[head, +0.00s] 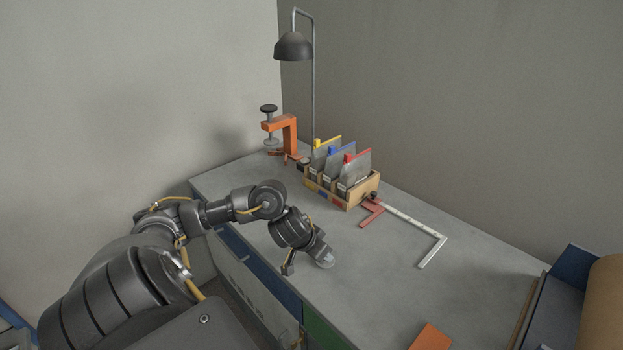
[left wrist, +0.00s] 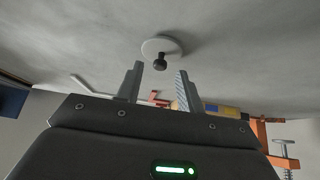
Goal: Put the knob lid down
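The knob lid (left wrist: 170,43) is a pale round disc with a small dark knob (left wrist: 160,66). In the left wrist view, which shows the bench upside down, it appears at the bench surface with the knob pointing away from it. My left gripper (left wrist: 159,68) is open, its two fingers standing apart on either side of the knob with visible gaps. I cannot tell whether the knob lies between the fingertips or just beyond them. In the head view my left gripper (head: 322,254) is low over the bench's near left part; the lid cannot be made out clearly there. My right gripper is out of view.
An orange clamp (head: 289,133) and a wooden box (head: 355,194) of upright grey cards stand at the back. A red-and-white square (head: 415,232) lies right of them. An orange piece (head: 431,338) lies at the front. The middle bench (head: 375,285) is clear.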

